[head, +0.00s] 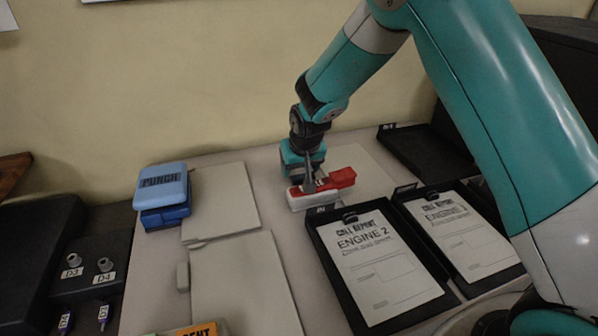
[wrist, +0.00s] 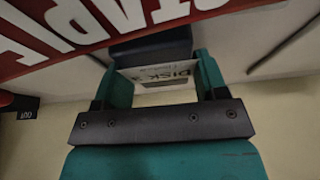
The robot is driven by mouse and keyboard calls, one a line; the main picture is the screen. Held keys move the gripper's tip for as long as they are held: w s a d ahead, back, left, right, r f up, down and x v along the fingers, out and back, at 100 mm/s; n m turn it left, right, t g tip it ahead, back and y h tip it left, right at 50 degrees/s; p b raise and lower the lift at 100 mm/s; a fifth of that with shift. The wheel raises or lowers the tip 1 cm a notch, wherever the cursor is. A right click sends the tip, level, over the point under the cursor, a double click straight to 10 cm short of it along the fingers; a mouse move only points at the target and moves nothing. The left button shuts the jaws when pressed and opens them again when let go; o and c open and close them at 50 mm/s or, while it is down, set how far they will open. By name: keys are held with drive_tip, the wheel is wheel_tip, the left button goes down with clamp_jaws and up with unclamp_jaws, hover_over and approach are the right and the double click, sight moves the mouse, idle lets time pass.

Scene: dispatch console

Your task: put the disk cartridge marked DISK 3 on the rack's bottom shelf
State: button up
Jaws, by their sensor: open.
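The disk cartridge (wrist: 152,49) is dark with a white label in the wrist view. The label reads DISK and a partly blurred mark that looks like a 3. My gripper (wrist: 163,75) is open, with one teal finger on each side of the cartridge; I cannot tell whether they touch it. In the head view my gripper (head: 305,178) is low over the desk, just behind the red and white stapler (head: 325,189), and the cartridge is hidden there. I cannot make out the rack in either view.
The stapler also fills the top left of the wrist view (wrist: 60,30), close to the cartridge. Black trays with call reports (head: 445,285) stand at the front right. A blue punch (head: 163,192) and pale folders (head: 240,290) lie left. A dark tray (head: 425,155) stands behind.

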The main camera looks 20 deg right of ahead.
drive_tip(key=shift+f, duration=0.2)
drive_tip(key=shift+r, duration=0.1)
drive_tip(key=c, duration=0.7)
drive_tip(key=shift+c, duration=0.2)
